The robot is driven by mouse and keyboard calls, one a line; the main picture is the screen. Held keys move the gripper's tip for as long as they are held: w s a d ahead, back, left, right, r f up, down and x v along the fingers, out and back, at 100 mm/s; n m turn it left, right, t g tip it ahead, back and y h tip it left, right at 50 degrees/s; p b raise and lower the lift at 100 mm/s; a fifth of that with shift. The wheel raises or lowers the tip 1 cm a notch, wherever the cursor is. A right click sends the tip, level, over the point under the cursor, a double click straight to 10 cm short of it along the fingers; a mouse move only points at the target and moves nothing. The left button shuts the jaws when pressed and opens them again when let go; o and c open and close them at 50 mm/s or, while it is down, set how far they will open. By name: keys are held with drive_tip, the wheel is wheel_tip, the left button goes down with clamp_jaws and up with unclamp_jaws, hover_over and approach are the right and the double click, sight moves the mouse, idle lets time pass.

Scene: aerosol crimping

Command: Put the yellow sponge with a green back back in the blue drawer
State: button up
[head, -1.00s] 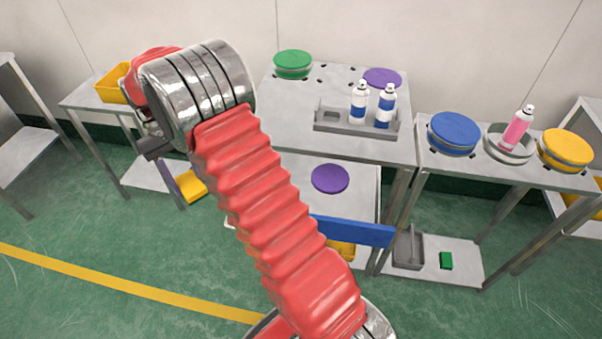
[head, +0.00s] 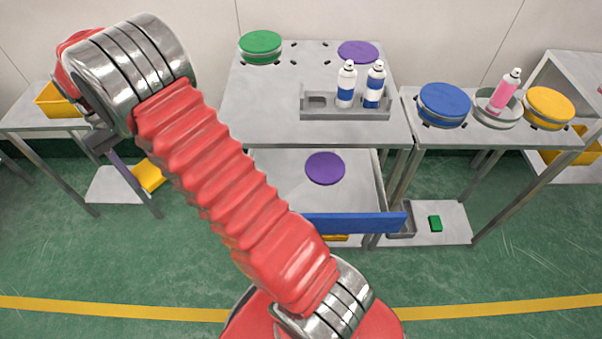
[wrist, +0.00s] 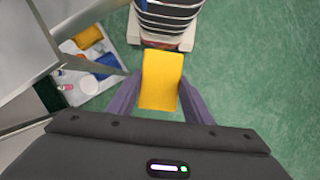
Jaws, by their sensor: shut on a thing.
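The yellow sponge (wrist: 161,80) is held between the two purple-grey fingers of my gripper (wrist: 158,98) in the wrist view. Its green back does not show. In the head view the sponge (head: 150,175) is at the left, beside a finger, above the green floor. The blue drawer (head: 355,223) is pulled open under the middle table, its blue front facing me. A purple disc (head: 325,168) shows above or in the drawer. My gripper is well to the left of the drawer, and my red arm hides part of it.
The middle table (head: 265,115) bears a grey caddy (head: 345,114) with two blue-and-white cans. A right-hand table holds blue (head: 443,103) and yellow (head: 549,107) round lids and a pink can (head: 505,90). A yellow bin (head: 60,100) stands at left. The front floor is clear.

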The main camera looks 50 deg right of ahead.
drive_tip(key=shift+a, duration=0.1)
drive_tip(key=s+d+f+m+t+y, duration=0.1)
drive_tip(key=s+d+m+t, duration=0.3)
drive_tip(key=s+d+m, duration=0.7)
drive_tip(key=s+d+f+m+t+y, duration=0.1)
drive_tip(key=s+d+f+m+t, duration=0.2)
drive_tip(key=s+d+m, duration=0.9)
drive_tip(key=m+t, duration=0.1)
drive_tip(key=m, duration=0.4)
drive_tip(key=shift+s+d+f+y, duration=0.15)
drive_tip(key=shift+d+f+y, duration=0.05)
drive_tip(key=shift+f+y, duration=0.1)
drive_tip(key=shift+f, duration=2.85)
drive_tip(key=shift+f, duration=0.1)
drive_tip(key=shift+f, duration=2)
